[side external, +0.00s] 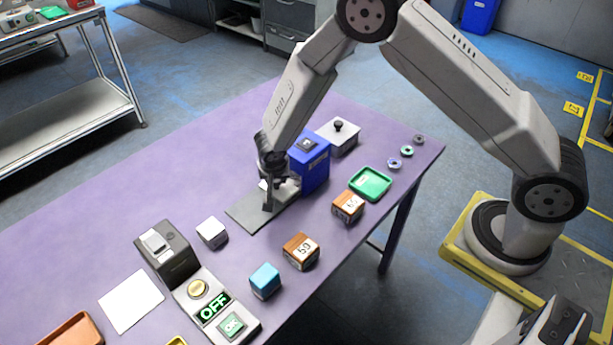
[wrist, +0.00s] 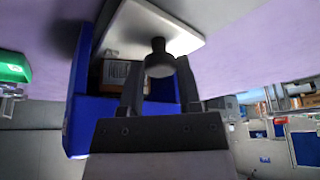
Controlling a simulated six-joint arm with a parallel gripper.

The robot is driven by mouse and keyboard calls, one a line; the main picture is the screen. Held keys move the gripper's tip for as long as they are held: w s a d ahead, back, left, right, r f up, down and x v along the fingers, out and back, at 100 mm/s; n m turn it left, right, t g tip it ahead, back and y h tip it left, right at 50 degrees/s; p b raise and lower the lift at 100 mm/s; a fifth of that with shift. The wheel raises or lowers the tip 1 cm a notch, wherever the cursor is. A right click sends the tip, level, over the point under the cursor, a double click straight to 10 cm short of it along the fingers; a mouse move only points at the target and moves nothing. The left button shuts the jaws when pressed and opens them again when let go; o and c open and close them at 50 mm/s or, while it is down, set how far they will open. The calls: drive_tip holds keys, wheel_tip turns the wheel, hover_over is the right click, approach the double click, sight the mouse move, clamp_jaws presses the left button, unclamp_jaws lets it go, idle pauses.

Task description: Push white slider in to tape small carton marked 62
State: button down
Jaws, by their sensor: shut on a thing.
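The white slider (side external: 286,190) is a pale plate with a dark upright knob, at the mouth of the blue taping machine (side external: 315,166). My gripper (side external: 268,205) is above the grey strip in front of the machine. In the wrist view my gripper (wrist: 158,85) is shut on the knob (wrist: 158,58) of the slider (wrist: 140,32). Beyond the fingers, a small brown carton (wrist: 117,72) with a printed white label sits inside the blue housing (wrist: 80,105). Its number is not readable, and the side view hides it.
A grey block with a black knob (side external: 341,137) stands behind the machine. A green tray (side external: 370,184), two brown cartons (side external: 348,207) (side external: 301,251), a blue cube (side external: 265,280) and a white cube (side external: 212,233) stand nearby.

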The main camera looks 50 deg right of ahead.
drive_tip(key=shift+c, duration=1.6)
unclamp_jaws()
drive_tip(key=shift+d, duration=0.35)
drive_tip(key=shift+a+r, duration=0.1)
drive_tip(key=shift+a, duration=0.05)
drive_tip(key=shift+s+a+r, duration=0.1)
drive_tip(key=shift+a+r, duration=0.05)
drive_tip(key=shift+r, duration=0.2)
drive_tip(key=v, duration=0.6)
drive_tip(key=shift+s+r, duration=0.2)
drive_tip(key=shift+r, duration=0.15)
drive_tip(key=s+d+r+n+y, duration=0.1)
drive_tip(key=s+d+r+n, duration=0.2)
drive_tip(key=s, duration=0.6)
drive_tip(key=s+d+r+n+y, duration=0.2)
drive_tip(key=s+r+n, duration=0.4)
drive_tip(key=s, duration=0.3)
drive_tip(key=shift+d+r+g, duration=0.25)
drive_tip(key=shift+d+g, duration=0.05)
drive_tip(key=shift+d, duration=0.6)
